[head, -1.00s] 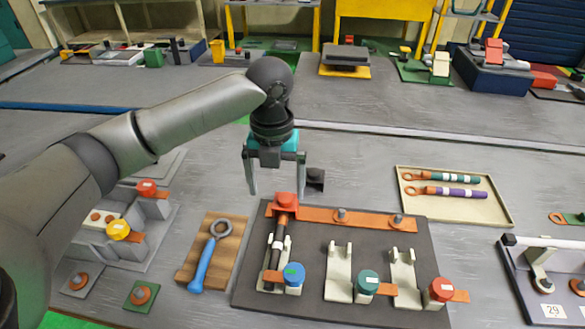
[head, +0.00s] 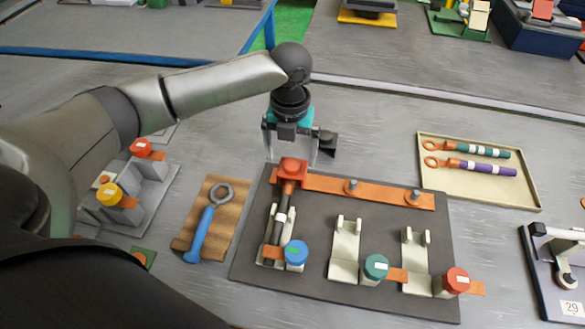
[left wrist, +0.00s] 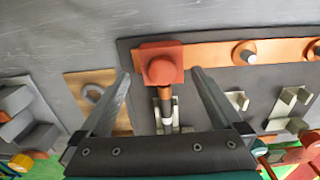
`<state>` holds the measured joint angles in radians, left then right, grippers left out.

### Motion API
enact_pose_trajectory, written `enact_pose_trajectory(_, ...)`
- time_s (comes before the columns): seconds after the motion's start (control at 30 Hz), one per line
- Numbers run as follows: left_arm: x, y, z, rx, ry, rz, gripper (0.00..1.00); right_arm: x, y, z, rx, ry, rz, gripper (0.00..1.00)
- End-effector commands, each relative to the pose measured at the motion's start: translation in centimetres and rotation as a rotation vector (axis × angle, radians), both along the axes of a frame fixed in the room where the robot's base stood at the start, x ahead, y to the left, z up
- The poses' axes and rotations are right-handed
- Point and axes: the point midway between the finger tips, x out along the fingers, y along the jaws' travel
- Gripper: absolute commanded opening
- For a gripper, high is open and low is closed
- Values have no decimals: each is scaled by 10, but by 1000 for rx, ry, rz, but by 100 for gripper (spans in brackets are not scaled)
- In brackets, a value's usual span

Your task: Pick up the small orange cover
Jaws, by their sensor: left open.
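The small orange-red cover (head: 292,168) sits at the left end of the orange bar (head: 350,188), over the top end of a dark rod (head: 279,222) on the dark base board. In the left wrist view the cover (left wrist: 161,63) shows between the two fingers, with a round knob on top. My left gripper (head: 290,157) is open and empty. It points down just behind and above the cover in the head view. I cannot tell how much height lies between them. In the left wrist view its fingertips (left wrist: 161,74) are either side of the cover, apart from it. My right gripper is not in view.
The base board (head: 325,280) carries blue, green and red caps and pale cradles. A blue-handled wrench (head: 203,228) lies on a wooden block at left. A tray (head: 480,196) with two rods is at right. A small dark block (head: 328,143) stands close behind my gripper.

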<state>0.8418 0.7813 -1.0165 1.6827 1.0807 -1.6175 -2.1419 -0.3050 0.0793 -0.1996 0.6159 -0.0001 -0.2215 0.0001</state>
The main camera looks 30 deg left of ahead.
Motion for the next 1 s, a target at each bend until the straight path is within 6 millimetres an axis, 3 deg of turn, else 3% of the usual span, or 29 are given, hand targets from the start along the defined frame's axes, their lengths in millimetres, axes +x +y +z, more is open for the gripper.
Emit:
enact_pose_trajectory(0.17, 1, -1, -14, 0, 2, 0, 100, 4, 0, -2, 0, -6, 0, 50)
enact_pose_trajectory(0.4, 2, -3, -49, 1, 1, 0, 100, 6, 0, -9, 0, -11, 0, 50)
enact_pose_trajectory(0.73, 3, -2, -55, 1, -1, -1, 100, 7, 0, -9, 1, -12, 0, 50)
enact_pose_trajectory(1.0, 3, -2, -54, 1, -1, 0, 70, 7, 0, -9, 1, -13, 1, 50)
